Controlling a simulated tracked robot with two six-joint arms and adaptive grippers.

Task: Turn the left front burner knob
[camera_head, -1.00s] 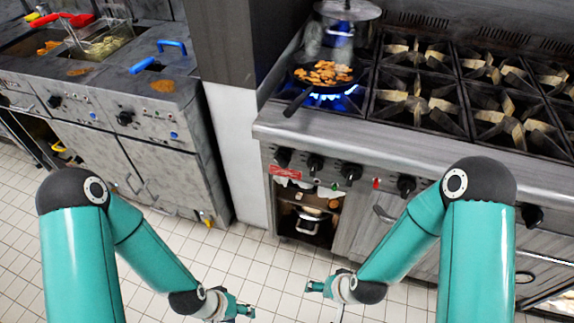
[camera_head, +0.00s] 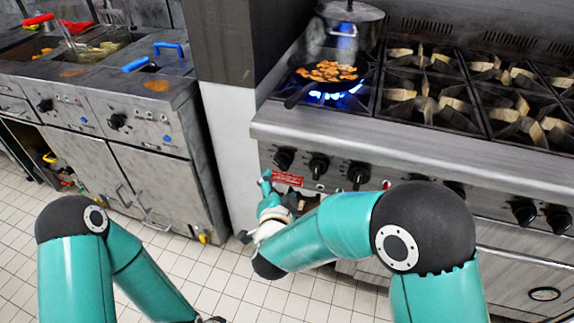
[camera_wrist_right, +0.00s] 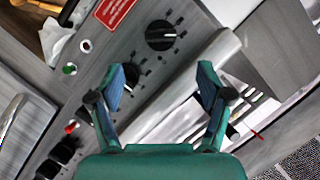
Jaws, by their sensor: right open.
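The stove front (camera_head: 420,165) carries a row of black knobs. The leftmost knob (camera_head: 284,158) and the second knob (camera_head: 318,165) sit at its left end; which one serves the left front burner cannot be told. My right gripper (camera_head: 268,188) is below and left of the leftmost knob, beside the red label. In the right wrist view its two fingers (camera_wrist_right: 210,85) are spread, with nothing between them. There the leftmost knob (camera_wrist_right: 160,35) lies ahead of the fingers, apart from them. The second knob (camera_wrist_right: 130,75) is partly hidden by the left finger.
A pan of food (camera_head: 328,72) sits over a blue flame at the left front burner. A pot (camera_head: 350,22) stands behind it. A fryer unit (camera_head: 150,120) is at the left, with open tiled floor (camera_head: 200,270) in front.

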